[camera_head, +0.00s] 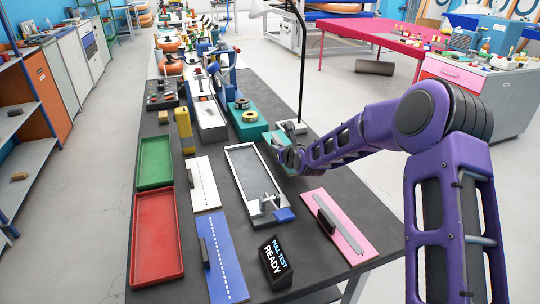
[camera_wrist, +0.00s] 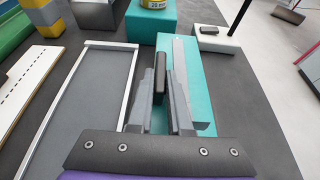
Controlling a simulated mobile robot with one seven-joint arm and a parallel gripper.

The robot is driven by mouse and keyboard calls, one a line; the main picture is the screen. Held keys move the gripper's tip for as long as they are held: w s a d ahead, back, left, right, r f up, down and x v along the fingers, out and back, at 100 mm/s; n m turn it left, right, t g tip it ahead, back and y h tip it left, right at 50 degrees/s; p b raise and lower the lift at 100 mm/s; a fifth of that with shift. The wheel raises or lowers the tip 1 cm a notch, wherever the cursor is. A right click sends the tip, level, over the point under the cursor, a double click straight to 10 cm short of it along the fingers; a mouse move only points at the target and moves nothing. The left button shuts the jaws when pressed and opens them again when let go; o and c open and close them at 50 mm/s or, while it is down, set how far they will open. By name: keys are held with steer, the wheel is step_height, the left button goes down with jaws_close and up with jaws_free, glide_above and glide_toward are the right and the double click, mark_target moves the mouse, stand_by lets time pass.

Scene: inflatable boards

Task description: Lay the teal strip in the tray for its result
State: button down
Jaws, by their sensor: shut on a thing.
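The teal strip (camera_wrist: 191,55) lies right of the long grey framed bed in the wrist view, with a pale grey band along it and a black grip block (camera_wrist: 165,66). My gripper (camera_wrist: 162,85) is shut on that block, one finger on each side. In the head view my gripper (camera_head: 289,158) hides most of the teal strip (camera_head: 274,139). I cannot tell whether the strip touches the table. A green tray (camera_head: 155,162) and a red tray (camera_head: 158,235) lie at the table's left edge, both empty.
The framed bed (camera_head: 231,155) has a blue-ended clamp at its near end. A black sign (camera_head: 274,262) reads "PULL TEST READY". White (camera_head: 205,185), blue (camera_head: 225,260) and pink (camera_head: 345,232) strips lie around it. A teal block (camera_head: 247,125) and a yellow block (camera_head: 184,130) stand farther back.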

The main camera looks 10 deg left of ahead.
mark_target(278, 168)
steer(key=shift+f, duration=2.15)
steer(key=shift+b, duration=0.3)
steer(key=shift+f, duration=0.25)
steer(key=c, duration=0.8)
jaws_free()
steer(key=shift+r, duration=0.1)
steer(key=shift+c, duration=0.2)
